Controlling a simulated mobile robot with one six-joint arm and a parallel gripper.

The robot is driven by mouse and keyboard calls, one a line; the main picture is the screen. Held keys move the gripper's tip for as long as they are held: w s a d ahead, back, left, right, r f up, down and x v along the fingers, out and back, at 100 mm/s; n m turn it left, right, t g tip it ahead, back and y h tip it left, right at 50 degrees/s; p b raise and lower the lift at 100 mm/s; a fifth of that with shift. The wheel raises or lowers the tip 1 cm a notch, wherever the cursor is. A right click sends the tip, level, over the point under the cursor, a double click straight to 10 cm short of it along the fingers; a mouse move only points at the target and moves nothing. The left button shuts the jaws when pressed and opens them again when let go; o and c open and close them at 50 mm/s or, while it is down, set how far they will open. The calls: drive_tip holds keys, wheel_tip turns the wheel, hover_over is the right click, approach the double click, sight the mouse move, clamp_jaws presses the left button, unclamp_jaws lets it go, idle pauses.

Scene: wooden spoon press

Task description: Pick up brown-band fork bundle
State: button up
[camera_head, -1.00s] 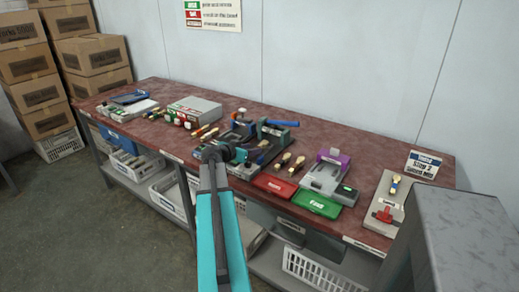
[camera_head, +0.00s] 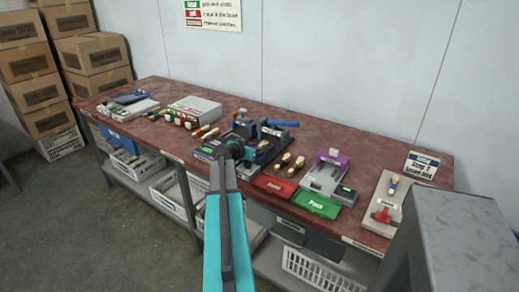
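Several small light-coloured bundles lie on the red-brown workbench (camera_head: 330,140). Two with dark bands, one bundle (camera_head: 283,161) and another bundle (camera_head: 298,163), lie side by side right of the press (camera_head: 262,134). More bundles (camera_head: 207,132) lie left of the press. They are too small to tell which is the brown-band fork bundle. My teal and dark arm reaches up from the bottom to the front of the press. My gripper (camera_head: 250,154) is at its far end, small and partly hidden by the arm; its fingers cannot be made out.
A red tray (camera_head: 274,186) and a green tray (camera_head: 316,205) lie at the bench's front edge. A grey fixture with a purple top (camera_head: 333,157) stands behind the green one. A board with a red clamp (camera_head: 384,215) and a sign (camera_head: 423,165) are at the right.

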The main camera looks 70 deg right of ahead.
idle(0.3)
clamp_jaws()
drive_tip(key=shift+r, duration=0.1)
drive_tip(key=shift+r+b, duration=0.45)
drive_tip(key=shift+r, duration=1.3)
drive_tip(key=s+a, duration=0.1)
drive_tip(key=a, duration=0.3)
drive_tip(key=s+a+b, duration=0.1)
drive_tip(key=s+a, duration=0.1)
drive_tip(key=a, duration=0.2)
drive_tip(key=s+a+r+b, duration=0.1)
drive_tip(key=a, duration=0.4)
drive_tip(key=shift+s, duration=0.15)
drive_tip(key=shift+d+f+b, duration=0.1)
drive_tip(key=shift+b, duration=1.25)
drive_tip(key=shift+a+b, duration=0.2)
drive_tip(key=shift+b, duration=1)
